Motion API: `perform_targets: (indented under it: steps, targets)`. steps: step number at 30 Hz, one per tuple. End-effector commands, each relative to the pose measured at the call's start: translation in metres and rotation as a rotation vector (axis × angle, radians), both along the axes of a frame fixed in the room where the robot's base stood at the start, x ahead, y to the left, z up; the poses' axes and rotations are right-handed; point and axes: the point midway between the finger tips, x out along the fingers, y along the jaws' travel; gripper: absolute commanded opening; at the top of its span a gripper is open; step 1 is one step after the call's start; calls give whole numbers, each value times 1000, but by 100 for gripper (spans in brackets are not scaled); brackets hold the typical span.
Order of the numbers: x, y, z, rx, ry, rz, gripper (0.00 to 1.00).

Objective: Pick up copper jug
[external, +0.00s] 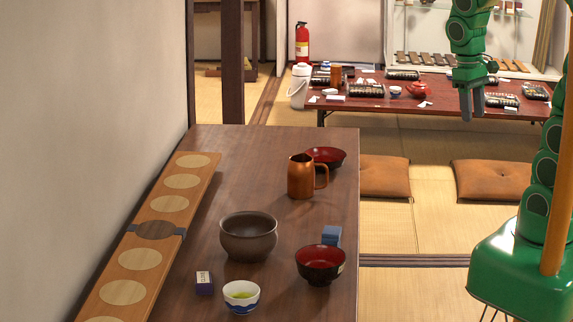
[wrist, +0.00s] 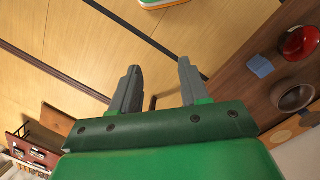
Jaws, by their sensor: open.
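The copper jug (external: 301,177) stands upright on the dark wooden table (external: 225,185) in the external view, its handle toward the right. It stands just in front of a red-and-black bowl (external: 326,157). I cannot make out the jug in the wrist view. My gripper (external: 472,108) is raised, to the right of the table's edge in the external view, well apart from the jug. In the wrist view my gripper (wrist: 159,68) has its two grey fingers spread, with nothing between them.
A brown bowl (external: 248,237), a second red-and-black bowl (external: 321,264), a blue box (external: 332,235), a dark box (external: 204,283) and a tea cup (external: 241,296) stand nearer on the table. A long board (external: 155,228) lies along the wall. Cushions (external: 384,177) lie on the tatami.

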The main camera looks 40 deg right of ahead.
Motion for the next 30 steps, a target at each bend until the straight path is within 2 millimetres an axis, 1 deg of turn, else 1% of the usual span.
perform_targets:
  steps: [1, 6, 17, 18, 26, 30]
  targets:
    - [12, -1, -1, -6, -1, -1, 45]
    - [54, -2, -2, -25, -15, -3, 45]
    - [140, 0, -15, -58, -38, 3, 45]
    - [150, 1, -17, -61, -40, 5, 45]
    - [210, 8, -35, -80, -58, 18, 45]
    - [241, 13, -49, -88, -63, 29, 45]
